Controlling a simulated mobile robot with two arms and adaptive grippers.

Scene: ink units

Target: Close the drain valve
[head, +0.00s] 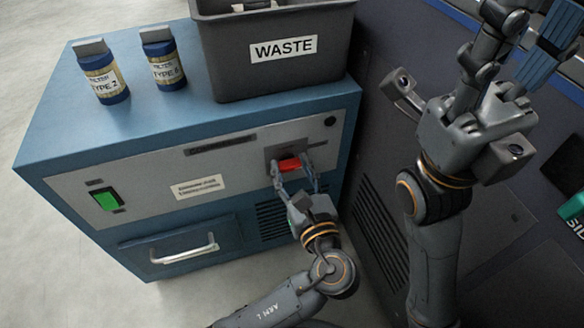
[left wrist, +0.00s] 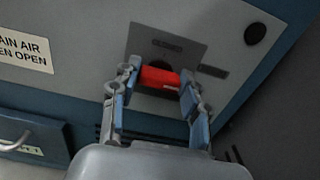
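The drain valve's red handle (head: 290,165) is on a grey plate in the cabinet's front panel, near its right end. In the left wrist view the handle (left wrist: 158,78) lies roughly level, toward the small label at its right; the label above looks like "CLOSED". My left gripper (head: 294,174) is at the valve with its fingers spread, one at each end of the handle. In the left wrist view its fingertips (left wrist: 158,77) are beside the handle's ends; firm contact cannot be told. My right gripper (head: 527,32) is raised at the upper right, open and empty.
On the blue cabinet (head: 45,150) stand two filter bottles (head: 103,80) (head: 163,62) and a grey WASTE bin (head: 280,75). A green switch (head: 107,200) and a drawer handle (head: 185,250) are on the front, left of the valve. A dark machine stands close on the right.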

